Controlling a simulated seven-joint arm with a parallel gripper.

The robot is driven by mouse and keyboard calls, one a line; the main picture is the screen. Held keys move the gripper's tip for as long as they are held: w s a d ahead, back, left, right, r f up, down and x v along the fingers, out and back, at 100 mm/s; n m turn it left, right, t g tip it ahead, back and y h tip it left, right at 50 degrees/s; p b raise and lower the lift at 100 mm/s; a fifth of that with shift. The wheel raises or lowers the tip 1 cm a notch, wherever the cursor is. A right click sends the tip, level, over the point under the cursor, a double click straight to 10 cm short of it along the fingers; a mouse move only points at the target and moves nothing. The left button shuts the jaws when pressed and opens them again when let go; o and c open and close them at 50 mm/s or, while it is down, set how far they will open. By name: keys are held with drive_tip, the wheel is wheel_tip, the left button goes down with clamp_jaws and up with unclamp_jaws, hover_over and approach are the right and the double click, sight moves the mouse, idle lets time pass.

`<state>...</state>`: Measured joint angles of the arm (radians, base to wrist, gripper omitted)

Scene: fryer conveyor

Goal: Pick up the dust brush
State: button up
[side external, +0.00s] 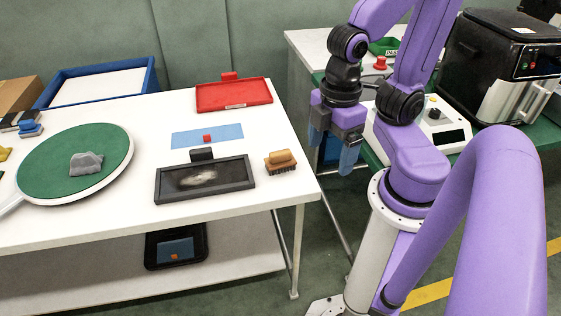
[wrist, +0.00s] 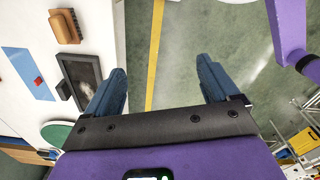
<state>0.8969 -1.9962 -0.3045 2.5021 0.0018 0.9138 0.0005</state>
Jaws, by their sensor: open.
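The dust brush (side external: 280,161) has an orange-tan wooden body and dark bristles. It lies near the right end of the white table, just right of a black-framed tray (side external: 205,180). The brush also shows at the upper left of the wrist view (wrist: 66,26). My gripper (side external: 336,150) hangs off the table's right end, apart from the brush and to its right. Its two blue fingers are spread with nothing between them, and the wrist view shows floor between them (wrist: 162,82).
A blue mat (side external: 225,132) with a small red cube (side external: 207,138) and a red tray (side external: 235,95) lie behind. A green round board (side external: 50,165) holds a grey lump at left. A black fryer (side external: 500,60) stands on the right. Floor lies between the tables.

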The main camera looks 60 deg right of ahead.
drive_tip(key=m+g+h, duration=0.1)
drive_tip(key=m+h, duration=0.1)
hover_over(280, 152)
wheel_tip(280, 152, down, 16)
drive_tip(key=shift+s+a+r, duration=0.1)
drive_tip(key=shift+a, duration=0.05)
drive_tip(key=shift+d+f, duration=0.2)
drive_tip(key=shift+f, duration=2.7)
drive_tip(key=c, duration=1.2)
